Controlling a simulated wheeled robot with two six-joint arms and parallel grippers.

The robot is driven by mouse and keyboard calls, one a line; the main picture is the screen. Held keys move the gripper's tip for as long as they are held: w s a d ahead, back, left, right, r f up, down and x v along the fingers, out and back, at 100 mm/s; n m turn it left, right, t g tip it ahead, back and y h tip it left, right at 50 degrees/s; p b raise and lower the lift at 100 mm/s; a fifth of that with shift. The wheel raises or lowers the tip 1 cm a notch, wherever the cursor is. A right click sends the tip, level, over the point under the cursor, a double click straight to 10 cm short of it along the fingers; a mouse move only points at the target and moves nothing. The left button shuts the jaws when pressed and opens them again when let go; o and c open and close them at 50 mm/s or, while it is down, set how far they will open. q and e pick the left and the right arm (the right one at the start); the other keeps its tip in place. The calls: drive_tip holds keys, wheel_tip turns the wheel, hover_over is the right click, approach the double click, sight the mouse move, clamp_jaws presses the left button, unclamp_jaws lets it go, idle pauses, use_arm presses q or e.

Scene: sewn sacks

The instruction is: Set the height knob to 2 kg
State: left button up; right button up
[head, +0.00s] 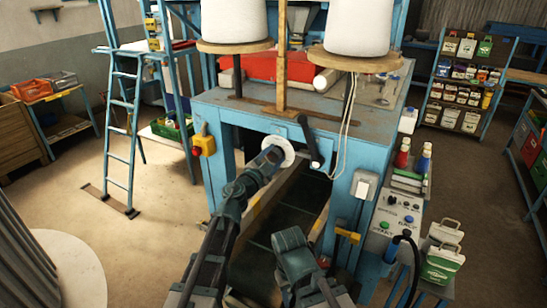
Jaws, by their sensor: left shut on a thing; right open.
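A round white dial plate (278,151) is on the blue front of the sewing machine frame (250,108), below the table edge. My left gripper (270,157) reaches up to it and is shut on the height knob at the dial's middle. The gripper hides the knob, and I cannot read the dial's marks or the knob's setting. My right gripper (291,247) is lower, open and empty, in front of the dark conveyor belt, apart from the dial.
A black crank handle (311,143) is just right of the dial. A yellow box with a red button (204,143) is to its left. A control panel (400,215) and green-white sacks (441,262) stand at the right. Open floor lies left, near a blue ladder (122,125).

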use_arm(q)
drive_tip(key=shift+m, duration=0.7)
drive_tip(key=o, duration=1.4)
drive_tip(key=v, duration=1.4)
drive_tip(key=shift+d+f, duration=0.1)
